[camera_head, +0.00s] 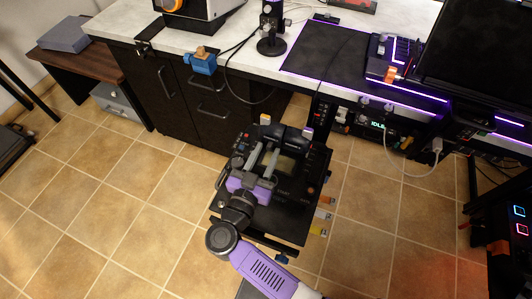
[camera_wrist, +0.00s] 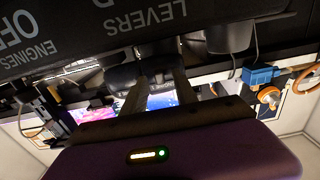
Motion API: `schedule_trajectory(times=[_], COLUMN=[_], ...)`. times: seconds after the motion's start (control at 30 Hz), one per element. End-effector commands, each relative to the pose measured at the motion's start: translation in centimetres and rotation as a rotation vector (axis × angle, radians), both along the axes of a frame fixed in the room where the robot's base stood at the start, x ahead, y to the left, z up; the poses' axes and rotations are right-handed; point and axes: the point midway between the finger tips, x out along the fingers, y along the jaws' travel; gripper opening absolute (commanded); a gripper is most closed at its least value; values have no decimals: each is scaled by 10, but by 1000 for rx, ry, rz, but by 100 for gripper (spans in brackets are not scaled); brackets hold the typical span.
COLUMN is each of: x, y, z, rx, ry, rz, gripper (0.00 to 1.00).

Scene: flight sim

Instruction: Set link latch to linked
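A black control unit (camera_head: 300,185) with levers, knobs and a small screen stands on a stand in front of the desk. Its dark panel fills the top of the wrist view (camera_wrist: 100,32), with the upside-down words "LEVERS" and "ENGINES OFF". My purple gripper (camera_head: 267,156) reaches over the unit, its two grey fingers apart near the levers (camera_head: 294,134). In the wrist view the fingers (camera_wrist: 160,68) have a clear gap, and their tips are close to dark rounded parts under the panel. I cannot make out the link latch or its setting; contact is unclear.
The desk (camera_head: 225,42) behind holds a black mat (camera_head: 330,62), a joystick (camera_head: 272,38) and a monitor (camera_head: 480,60). A blue clamp (camera_head: 203,63) sits on its front edge. Cables hang at the right. The tiled floor (camera_head: 110,205) at left is clear.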

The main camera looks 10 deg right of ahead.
Motion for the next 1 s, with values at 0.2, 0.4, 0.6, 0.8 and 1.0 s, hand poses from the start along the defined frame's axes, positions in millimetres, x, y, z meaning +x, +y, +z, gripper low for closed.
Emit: schedule_trajectory(times=[0.2, 0.4, 0.6, 0.8, 1.0], x=[3, 3, 3, 3, 3], y=[-2, -2, -2, -2, -2], z=[0, 0, 0, 0, 0], rx=[0, 0, 0, 0, 0], ry=[0, 0, 0, 0, 0], rz=[0, 0, 0, 1, 1], gripper=[35, 15, 0, 0, 0])
